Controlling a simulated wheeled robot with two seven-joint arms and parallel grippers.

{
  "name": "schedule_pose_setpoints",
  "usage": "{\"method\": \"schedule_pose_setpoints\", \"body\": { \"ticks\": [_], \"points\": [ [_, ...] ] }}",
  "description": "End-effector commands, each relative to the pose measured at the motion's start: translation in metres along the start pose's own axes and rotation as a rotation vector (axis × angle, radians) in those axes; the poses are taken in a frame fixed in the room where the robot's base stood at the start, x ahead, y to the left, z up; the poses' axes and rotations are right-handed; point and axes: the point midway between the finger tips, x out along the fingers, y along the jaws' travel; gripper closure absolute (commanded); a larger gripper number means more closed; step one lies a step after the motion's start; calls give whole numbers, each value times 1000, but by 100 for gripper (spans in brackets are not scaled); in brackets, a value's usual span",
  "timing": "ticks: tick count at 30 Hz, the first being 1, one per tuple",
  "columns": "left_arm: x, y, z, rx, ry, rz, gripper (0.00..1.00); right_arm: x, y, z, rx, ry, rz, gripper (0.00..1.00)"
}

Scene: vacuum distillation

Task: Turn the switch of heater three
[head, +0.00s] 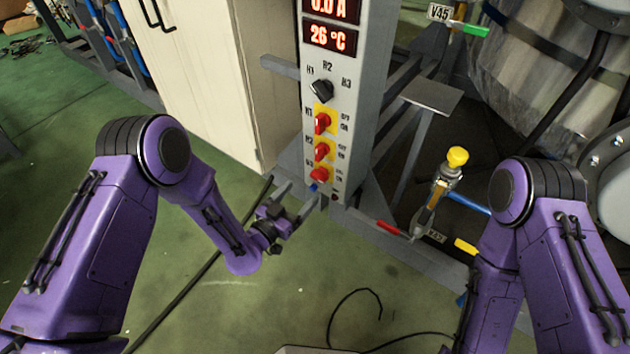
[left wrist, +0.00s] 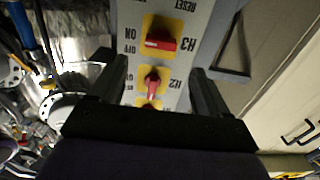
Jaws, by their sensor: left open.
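The heater three switch, labelled H3, is a red knob on a yellow plate (head: 320,175), lowest of the three red switches on the grey control panel (head: 351,95). In the left wrist view the panel is upside down, and the H3 knob (left wrist: 161,41) lies crosswise. The H2 knob (left wrist: 152,81) there points lengthwise. My left gripper (head: 299,196) is open and empty, just below and left of H3. Its two fingers (left wrist: 158,68) stand apart on either side of the switch column in the wrist view. My right gripper is out of view.
The H2 switch (head: 321,152) and H1 switch (head: 322,123) sit above H3, under a black selector (head: 321,91) and a display reading 26 °C (head: 330,37). A pale cabinet (head: 190,65) stands left. A yellow-capped valve (head: 456,157) stands right. A cable crosses the green floor.

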Motion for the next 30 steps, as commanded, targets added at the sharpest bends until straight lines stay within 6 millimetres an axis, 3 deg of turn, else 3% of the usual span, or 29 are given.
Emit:
{"method": "schedule_pose_setpoints", "body": {
  "ticks": [3, 9, 13, 20, 21, 26, 30],
  "points": [
    [29, 0, 2, 1, 3, 0, 23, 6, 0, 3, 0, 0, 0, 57],
    [66, 0, 3, -1, 0, 0, 23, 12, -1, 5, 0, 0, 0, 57],
    [76, 0, 2, -1, -2, -1, 23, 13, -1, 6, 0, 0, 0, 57],
    [78, 0, 1, -3, -3, 0, 23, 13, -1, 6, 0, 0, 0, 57],
    [78, 0, 1, -3, -3, 0, 27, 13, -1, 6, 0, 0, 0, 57],
    [78, 0, 1, -2, -3, -1, 79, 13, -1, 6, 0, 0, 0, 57],
    [78, 0, 1, -3, -3, -1, 80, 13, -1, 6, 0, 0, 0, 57]
  ]
}}
